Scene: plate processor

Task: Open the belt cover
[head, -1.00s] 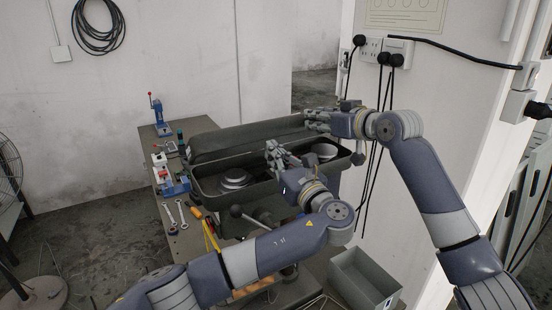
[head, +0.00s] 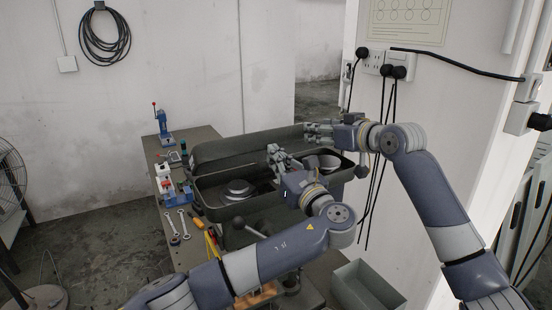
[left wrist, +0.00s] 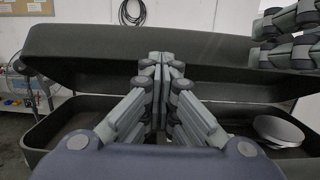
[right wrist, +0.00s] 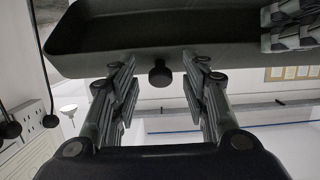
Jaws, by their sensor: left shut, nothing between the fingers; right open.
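The belt cover (head: 222,150) is a long dark grey lid. It stands raised, tilted back behind its open housing (head: 222,211), where two round metal pulleys show. My left gripper (head: 274,153) is shut and empty above the open housing. In the left wrist view its closed fingers (left wrist: 156,60) point at the raised cover (left wrist: 100,62). My right gripper (head: 311,132) is by the right end of the cover. In the right wrist view its fingers (right wrist: 158,62) are spread, with a dark round knob (right wrist: 160,74) visible between them and no contact visible.
Two wrenches (head: 176,228) and small blue devices (head: 164,122) lie left of the housing on the bench. A ball-topped lever (head: 238,222) stands in front. A grey bin (head: 366,288) is below right. A wall with sockets and hanging cables (head: 384,72) is close to my right arm.

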